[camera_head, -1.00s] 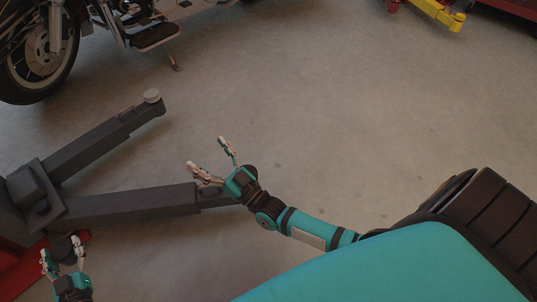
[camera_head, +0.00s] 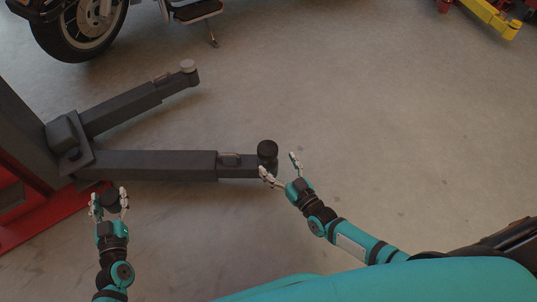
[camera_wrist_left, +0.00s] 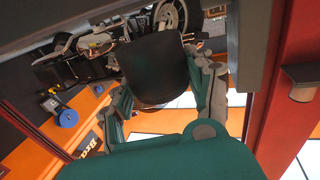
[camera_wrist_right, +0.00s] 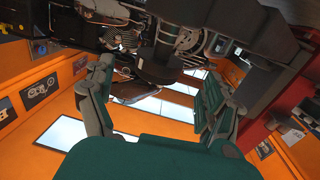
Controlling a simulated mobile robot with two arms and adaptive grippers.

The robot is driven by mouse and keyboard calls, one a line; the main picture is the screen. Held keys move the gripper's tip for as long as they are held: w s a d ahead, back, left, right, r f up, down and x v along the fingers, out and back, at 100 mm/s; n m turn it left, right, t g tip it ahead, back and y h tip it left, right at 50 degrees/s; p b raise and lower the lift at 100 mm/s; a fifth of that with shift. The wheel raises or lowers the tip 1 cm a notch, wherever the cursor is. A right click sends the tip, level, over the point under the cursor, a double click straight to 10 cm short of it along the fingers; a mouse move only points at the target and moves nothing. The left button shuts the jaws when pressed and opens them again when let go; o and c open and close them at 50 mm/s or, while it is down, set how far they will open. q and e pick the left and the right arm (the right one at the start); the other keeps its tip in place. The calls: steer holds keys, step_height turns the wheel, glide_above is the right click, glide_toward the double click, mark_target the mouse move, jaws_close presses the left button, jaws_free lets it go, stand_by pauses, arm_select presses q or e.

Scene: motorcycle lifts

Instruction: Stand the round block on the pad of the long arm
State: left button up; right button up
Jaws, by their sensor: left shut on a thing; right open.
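The dark round block (camera_head: 110,201) is between the fingers of my left gripper (camera_head: 109,194), which is shut on it. In the left wrist view the block (camera_wrist_left: 160,68) is a large dark shape between the fingers. The long arm (camera_head: 150,165) is a dark grey lift arm reaching right across the floor. A dark round pad (camera_head: 267,149) stands at its right end. My left gripper is below the arm's left part, far from the pad. My right gripper (camera_head: 279,163) is open and empty, just right of the pad; I cannot tell whether they touch.
A second, shorter-looking lift arm (camera_head: 125,108) has a light grey pad (camera_head: 187,66) at its end. The red lift base (camera_head: 50,218) stands at left. A motorcycle (camera_head: 95,22) is at the back. A yellow lift arm (camera_head: 488,17) is at top right. The middle floor is clear.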

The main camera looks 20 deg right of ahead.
mark_target(267, 152)
arm_select(q)
step_height(267, 152, down, 3)
steer(key=shift+r+b, duration=0.1)
steer(key=shift+b, duration=1)
arm_select(e)
steer(key=x, duration=0.5)
steer(key=shift+w+f, duration=0.1)
steer(key=shift+w, duration=0.25)
steer(key=shift+w+a, duration=0.2)
steer(key=shift+w, duration=0.2)
